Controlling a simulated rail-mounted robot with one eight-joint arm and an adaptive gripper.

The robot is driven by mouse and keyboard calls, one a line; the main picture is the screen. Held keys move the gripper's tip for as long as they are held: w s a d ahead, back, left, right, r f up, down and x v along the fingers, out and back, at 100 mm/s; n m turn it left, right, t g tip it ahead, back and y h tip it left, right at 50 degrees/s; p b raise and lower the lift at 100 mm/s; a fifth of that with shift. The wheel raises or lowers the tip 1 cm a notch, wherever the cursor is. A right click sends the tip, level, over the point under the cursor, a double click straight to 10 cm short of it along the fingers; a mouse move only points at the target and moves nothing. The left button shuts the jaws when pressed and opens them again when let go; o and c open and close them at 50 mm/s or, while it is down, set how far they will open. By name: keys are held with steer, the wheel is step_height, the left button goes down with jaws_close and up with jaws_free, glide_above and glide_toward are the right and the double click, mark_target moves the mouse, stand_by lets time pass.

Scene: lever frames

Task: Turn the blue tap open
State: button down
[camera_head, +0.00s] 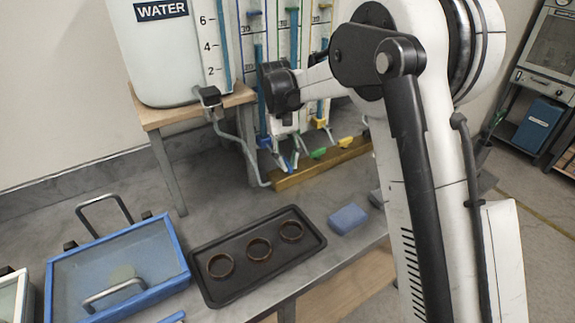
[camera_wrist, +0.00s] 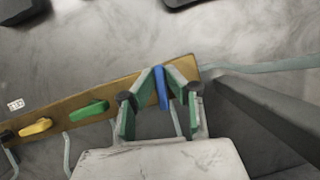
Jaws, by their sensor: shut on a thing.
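The blue tap (camera_wrist: 161,88) shows in the wrist view as a short blue handle on the wooden rail. It points across the rail, while the green and yellow handles lie roughly along it. My gripper (camera_wrist: 160,100) has its green-padded fingers on either side of the blue handle, closed on it. In the head view my gripper (camera_head: 283,135) reaches down at the left end of the rail, and the blue tap (camera_head: 291,163) is partly hidden there by it.
The green tap (camera_wrist: 89,109) and yellow tap (camera_wrist: 36,127) sit farther along the rail (camera_head: 290,180). Clear tubes stand behind. A WATER tank (camera_head: 165,50) stands left on a wooden stand. A black tray (camera_head: 210,290) with three rings and a blue sponge (camera_head: 347,218) lie in front.

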mark_target(289, 163)
steer(key=shift+n+h+b, duration=0.3)
steer(key=shift+n, duration=0.7)
steer(key=shift+t, duration=0.3)
steer(key=c, duration=1.8)
jaws_free()
step_height(289, 163, up, 10)
steer(key=shift+d, duration=0.1)
